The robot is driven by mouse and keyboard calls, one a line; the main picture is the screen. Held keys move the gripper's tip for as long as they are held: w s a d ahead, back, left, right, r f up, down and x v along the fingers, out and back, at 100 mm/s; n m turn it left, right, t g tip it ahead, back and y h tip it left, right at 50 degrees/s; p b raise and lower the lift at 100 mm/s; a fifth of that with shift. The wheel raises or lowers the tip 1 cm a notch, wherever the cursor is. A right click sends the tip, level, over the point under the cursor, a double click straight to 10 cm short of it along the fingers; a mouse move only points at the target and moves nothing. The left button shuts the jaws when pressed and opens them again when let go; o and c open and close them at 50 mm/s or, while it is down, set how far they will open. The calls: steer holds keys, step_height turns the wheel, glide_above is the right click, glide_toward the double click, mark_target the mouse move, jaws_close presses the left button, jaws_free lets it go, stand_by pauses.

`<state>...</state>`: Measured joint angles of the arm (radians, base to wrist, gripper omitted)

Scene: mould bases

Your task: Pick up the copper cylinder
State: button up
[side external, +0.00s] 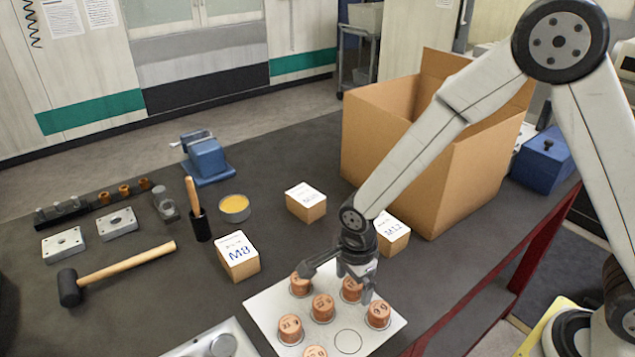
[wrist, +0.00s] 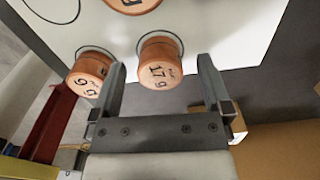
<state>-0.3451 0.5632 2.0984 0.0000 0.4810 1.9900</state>
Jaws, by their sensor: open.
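Several copper cylinders with dark stamped numbers stand upright on a white plate (side external: 262,309). My gripper (side external: 350,287) is open above the back of the plate in the side view. It is at one copper cylinder (side external: 352,294), which it partly hides.
More copper cylinders (side external: 323,308) stand close by on the plate, which has an empty ring (side external: 348,342). A labelled block (side external: 392,238) and a large cardboard box (side external: 395,160) stand behind my gripper. A mallet (side external: 125,272) and an M8 block (side external: 238,260) are to the left.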

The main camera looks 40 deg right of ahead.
steer(key=shift+f, duration=0.45)
jaws_close()
stand_by(0.3)
